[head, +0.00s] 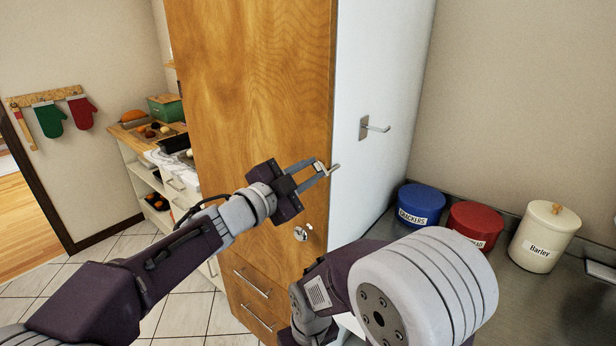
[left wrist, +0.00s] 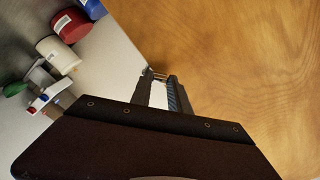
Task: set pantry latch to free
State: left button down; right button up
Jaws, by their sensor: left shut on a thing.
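The pantry is a tall cabinet with a wood-grain door (head: 255,90) and a white side. My left gripper (head: 318,171) is at the door's right edge, its fingers closed on a small metal piece (head: 329,169), which looks like the latch handle. In the left wrist view the fingertips (left wrist: 159,80) meet around this small metal piece (left wrist: 154,72) at the door's edge. The fingers partly cover it, so its exact setting cannot be told. A round metal lock or knob (head: 301,233) sits lower on the door. My right arm is in front, but its gripper does not show.
A metal hook (head: 374,127) sticks out from the white side. Blue (head: 421,204), red (head: 475,224) and cream (head: 544,236) canisters stand on the counter at right. Drawers (head: 253,284) lie below the door. Oven mitts (head: 50,118) hang at far left.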

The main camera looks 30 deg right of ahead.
pick_arm(q)
jog(key=m, duration=0.2)
jog(key=m+b, duration=0.1)
jog(key=m, duration=0.1)
jog(key=shift+s+d+r+m+b, duration=0.1)
jog(key=shift+s+d+m+b, duration=0.05)
jog(key=shift+s+m+b, duration=0.2)
jog(key=shift+s+d+r+m+b, duration=0.1)
jog(key=shift+m+b, duration=0.15)
jog(key=shift+m, duration=0.35)
jog(key=shift+s+f+m+b, duration=0.1)
jog(key=shift+s+m+b, duration=0.1)
jog(key=shift+m, duration=0.45)
jog(key=shift+s+d+r+m+b, duration=0.1)
jog(key=shift+m+b, duration=0.15)
jog(key=shift+m, duration=0.35)
jog(key=c, duration=1.2)
grip_release()
jog(key=shift+c, duration=0.2)
jog(key=shift+a, duration=0.1)
